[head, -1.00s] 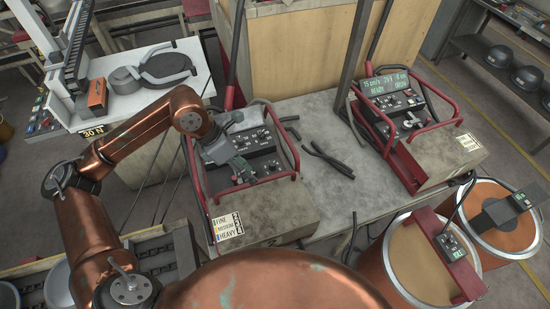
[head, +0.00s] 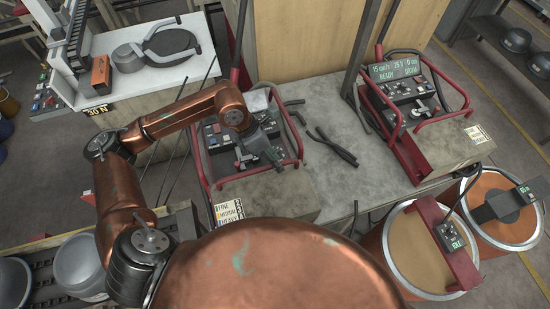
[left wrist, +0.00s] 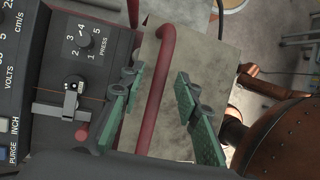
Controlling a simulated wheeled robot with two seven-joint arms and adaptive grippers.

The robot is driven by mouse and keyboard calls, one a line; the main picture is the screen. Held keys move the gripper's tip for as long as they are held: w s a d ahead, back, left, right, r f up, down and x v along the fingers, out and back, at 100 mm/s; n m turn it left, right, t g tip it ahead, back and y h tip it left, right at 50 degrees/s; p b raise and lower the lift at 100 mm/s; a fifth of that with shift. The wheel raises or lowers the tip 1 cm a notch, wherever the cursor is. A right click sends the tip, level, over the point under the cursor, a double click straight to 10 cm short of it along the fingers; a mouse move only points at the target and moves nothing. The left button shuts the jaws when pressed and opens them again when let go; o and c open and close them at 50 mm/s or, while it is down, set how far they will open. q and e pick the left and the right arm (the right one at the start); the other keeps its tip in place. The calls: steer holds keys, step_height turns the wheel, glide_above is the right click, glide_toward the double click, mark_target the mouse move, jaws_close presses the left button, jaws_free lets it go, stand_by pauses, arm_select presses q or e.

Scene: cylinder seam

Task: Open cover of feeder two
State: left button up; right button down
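My left gripper (head: 266,158) is over the right side of the left control panel (head: 222,140), which has a red tube guard (head: 203,178). In the left wrist view its two green fingers (left wrist: 160,108) are open. A red guard bar (left wrist: 155,95) shows between them; I cannot tell whether they touch it. The panel (left wrist: 80,85) carries a PRESS knob, a slotted metal lever plate (left wrist: 68,112) and a small red tip (left wrist: 82,132). No feeder number is readable, so I cannot tell which part is feeder two's cover. My right gripper is not in view.
A second panel (head: 405,85) with a lit display stands at the right. Two orange drums stand front right, one with a red bracket (head: 440,240). Black rods (head: 333,146) lie on the grey bench (head: 330,190) between the panels. A white table (head: 150,75) stands back left.

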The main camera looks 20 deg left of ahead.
arm_select(q)
steer(key=shift+c, duration=0.5)
jaws_close()
